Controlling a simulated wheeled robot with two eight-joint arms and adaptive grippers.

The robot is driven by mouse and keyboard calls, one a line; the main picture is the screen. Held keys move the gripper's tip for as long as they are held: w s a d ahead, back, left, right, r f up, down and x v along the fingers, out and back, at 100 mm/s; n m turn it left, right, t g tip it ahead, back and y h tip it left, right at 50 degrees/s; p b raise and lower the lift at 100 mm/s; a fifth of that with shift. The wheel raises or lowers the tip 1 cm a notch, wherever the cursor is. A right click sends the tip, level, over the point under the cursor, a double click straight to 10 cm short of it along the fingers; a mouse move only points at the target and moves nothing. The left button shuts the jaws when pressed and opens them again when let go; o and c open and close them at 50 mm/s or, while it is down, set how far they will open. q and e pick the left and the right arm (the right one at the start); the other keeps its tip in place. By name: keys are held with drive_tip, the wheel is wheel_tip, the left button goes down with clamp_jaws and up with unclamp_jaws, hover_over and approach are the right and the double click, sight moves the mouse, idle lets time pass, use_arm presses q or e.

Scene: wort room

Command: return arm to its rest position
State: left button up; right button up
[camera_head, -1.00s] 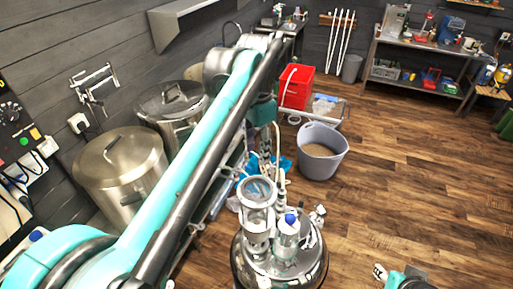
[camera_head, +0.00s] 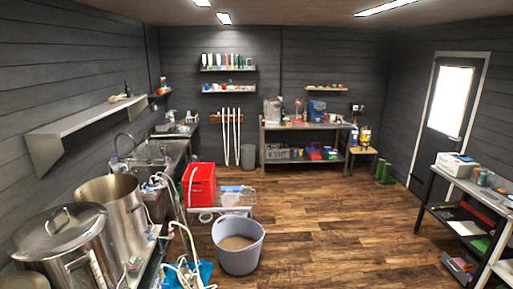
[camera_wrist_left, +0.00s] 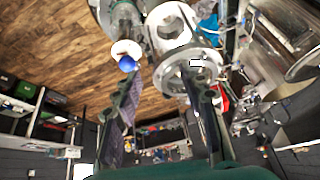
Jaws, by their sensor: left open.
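My left arm does not show in the head view. In the left wrist view my left gripper (camera_wrist_left: 163,80) has its two dark fingers spread apart, with nothing held between them.
A lidded steel pot (camera_head: 60,240) and another steel pot (camera_head: 118,205) stand at the left under a wall shelf (camera_head: 85,120). A red crate (camera_head: 200,185) and grey tub (camera_head: 238,255) are mid-left. A workbench (camera_head: 480,200) stands right. The middle floor is clear.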

use_arm(q)
wheel_tip(320, 180, down, 36)
drive_tip(key=s+n+t+b, duration=0.1)
drive_tip(key=s+b, duration=0.1)
drive_tip(key=b, duration=2.8)
drive_tip(key=shift+d+r+n+t+b, duration=0.15)
drive_tip(key=shift+d+n+t+b, duration=0.2)
drive_tip(key=shift+d+t, duration=0.1)
use_arm(e)
wheel_tip(320, 180, down, 31)
drive_tip(key=shift+w, duration=0.25)
use_arm(q)
drive_tip(key=shift+s, duration=0.15)
use_arm(e)
drive_tip(key=shift+r, duration=0.1)
use_arm(q)
drive_tip(key=shift+c, duration=1)
use_arm(e)
drive_tip(key=shift+c, duration=0.7)
use_arm(q)
drive_tip(key=shift+a, duration=0.1)
use_arm(e)
drive_tip(key=shift+a, duration=0.15)
